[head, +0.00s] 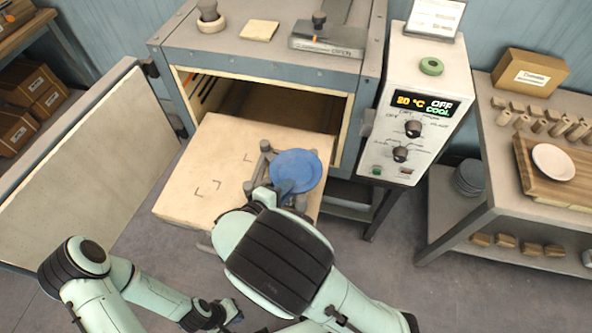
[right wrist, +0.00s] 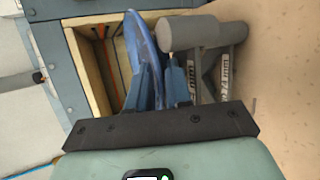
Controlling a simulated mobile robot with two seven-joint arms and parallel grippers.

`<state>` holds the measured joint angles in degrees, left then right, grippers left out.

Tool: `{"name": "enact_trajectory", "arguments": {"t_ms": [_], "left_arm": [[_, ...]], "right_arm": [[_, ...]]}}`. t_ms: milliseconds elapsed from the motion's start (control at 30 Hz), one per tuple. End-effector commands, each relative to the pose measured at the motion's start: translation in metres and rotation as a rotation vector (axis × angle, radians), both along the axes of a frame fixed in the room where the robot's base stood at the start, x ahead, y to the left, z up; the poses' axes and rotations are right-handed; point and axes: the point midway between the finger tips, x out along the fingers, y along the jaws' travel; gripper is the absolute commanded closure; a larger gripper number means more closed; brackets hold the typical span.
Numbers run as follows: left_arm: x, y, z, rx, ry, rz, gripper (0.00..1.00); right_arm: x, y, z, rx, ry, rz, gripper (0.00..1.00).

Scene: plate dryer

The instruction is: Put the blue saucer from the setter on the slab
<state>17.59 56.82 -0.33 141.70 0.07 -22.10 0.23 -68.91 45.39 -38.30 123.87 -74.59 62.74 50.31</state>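The blue saucer (head: 297,168) lies roughly flat, raised above the slab on the grey setter (head: 264,158). In the right wrist view the saucer (right wrist: 134,45) shows nearly edge-on beside a thick grey bar of the setter (right wrist: 190,33). My right gripper (right wrist: 164,75) has one finger on each side of the saucer's near rim and appears shut on it. The slab (head: 195,165) is pale, with dark corner marks left of the setter. My left gripper (head: 226,312) is low in the head view, away from the saucer, its fingers unclear.
The open dryer chamber (head: 290,103) is behind the slab, its door (head: 75,165) swung out left. A control box (head: 420,100) stands right of it. A side table (head: 500,190) holds a board with a white dish (head: 553,162). The slab's left part is clear.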

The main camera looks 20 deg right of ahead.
Motion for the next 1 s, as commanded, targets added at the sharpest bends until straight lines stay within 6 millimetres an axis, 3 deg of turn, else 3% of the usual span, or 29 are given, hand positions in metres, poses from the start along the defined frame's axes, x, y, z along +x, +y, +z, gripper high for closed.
{"name": "enact_trajectory", "arguments": {"t_ms": [133, 200, 667, 867, 1000], "left_arm": [[-0.001, 0.0, -0.001, 0.0, 0.001, 0.0, 1.0], [-0.001, 0.0, -0.001, 0.0, 0.001, 0.0, 1.0], [0.0, 0.0, 0.0, 0.0, 0.0, 0.0, 1.0], [0.004, 0.0, 0.005, 0.0, -0.004, 0.0, 1.0], [0.011, 0.0, 0.011, 0.0, -0.012, 0.0, 1.0]], "right_arm": [[0.0, 0.0, 0.0, -0.001, 0.001, 0.0, 0.81], [0.0, 0.0, 0.0, -0.001, 0.001, 0.0, 1.0], [0.0, 0.001, 0.006, 0.0, -0.002, 0.001, 1.0], [0.001, 0.001, 0.035, 0.004, -0.005, 0.0, 1.0], [0.001, 0.001, 0.075, 0.009, -0.009, 0.0, 1.0]]}}
